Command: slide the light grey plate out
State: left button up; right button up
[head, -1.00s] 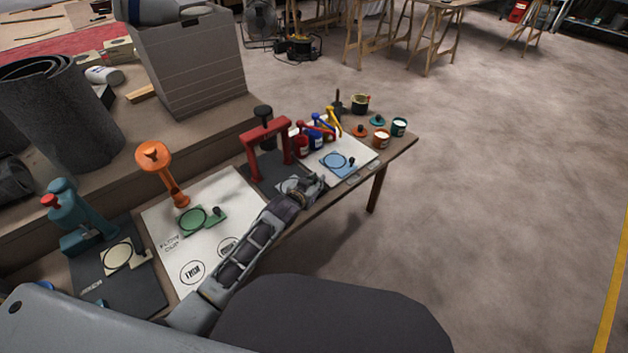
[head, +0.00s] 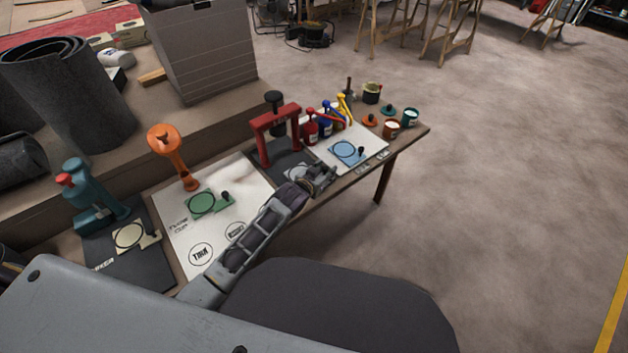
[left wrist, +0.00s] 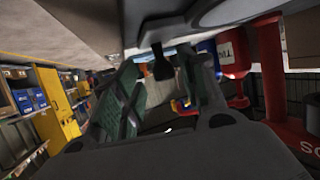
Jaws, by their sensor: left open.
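The light grey plate (head: 296,173) lies at the foot of the red press (head: 277,137), on a dark mat. My left forearm and gripper cover part of it. My left gripper (head: 325,178) is at the plate's near right side, low over the table. In the left wrist view the left gripper (left wrist: 160,95) is open, its dark green fingers apart. A black knob (left wrist: 161,66) shows between the fingers, below a grey surface in this tilted view. I cannot tell whether either finger touches it. My right gripper is not in view.
A blue plate (head: 348,151) with a dark knob lies to the right, a green plate (head: 203,203) and a cream plate (head: 130,236) to the left. Red, blue and yellow bottles stand behind the blue plate. Open floor (head: 500,200) lies right of the table.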

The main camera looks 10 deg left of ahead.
pick_arm(q)
jog(key=v, duration=1.1)
jog(key=shift+s, duration=0.3)
jog(key=shift+a, duration=0.1)
dwell(0.7)
